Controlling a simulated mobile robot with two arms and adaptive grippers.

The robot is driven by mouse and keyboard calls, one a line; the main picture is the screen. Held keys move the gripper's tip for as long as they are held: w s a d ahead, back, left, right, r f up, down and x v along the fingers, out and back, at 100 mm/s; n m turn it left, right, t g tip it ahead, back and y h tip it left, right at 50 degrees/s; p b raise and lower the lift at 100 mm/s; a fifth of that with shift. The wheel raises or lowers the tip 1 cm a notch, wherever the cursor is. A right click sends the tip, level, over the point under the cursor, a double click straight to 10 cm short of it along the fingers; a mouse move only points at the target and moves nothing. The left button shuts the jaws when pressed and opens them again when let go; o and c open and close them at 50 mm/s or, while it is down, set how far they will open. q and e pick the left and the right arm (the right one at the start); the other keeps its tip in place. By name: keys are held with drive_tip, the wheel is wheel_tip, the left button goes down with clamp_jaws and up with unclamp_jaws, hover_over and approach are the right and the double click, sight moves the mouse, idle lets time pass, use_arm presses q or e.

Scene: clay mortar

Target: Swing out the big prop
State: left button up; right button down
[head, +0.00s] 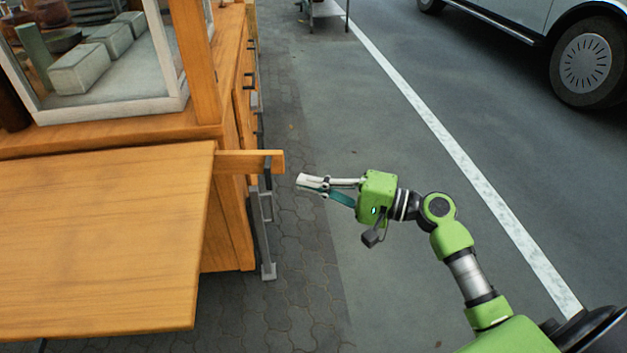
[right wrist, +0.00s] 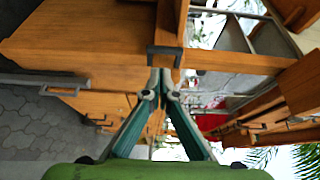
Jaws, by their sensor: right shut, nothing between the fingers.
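A wooden bar (head: 250,160), which looks like the big prop, juts out from the cabinet's side beside the raised leaf (head: 100,240). A dark bracket-shaped handle (head: 267,172) is near its outer end; it also shows in the right wrist view (right wrist: 165,52), just beyond the fingertips. My right gripper (head: 300,183) is shut and empty, pointing left at the bar's end with a small gap in the head view. Its fingertips also meet in the right wrist view (right wrist: 160,85). Whether they touch the handle is unclear there. My left gripper is out of view.
The wooden cabinet (head: 228,235) has drawers with dark handles along its side and a grey metal bar (head: 265,235) low down. A glass case (head: 110,105) stands on top.

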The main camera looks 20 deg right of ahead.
drive_tip(key=x, duration=0.6)
drive_tip(key=shift+w, duration=0.2)
drive_tip(key=shift+s+a, duration=0.15)
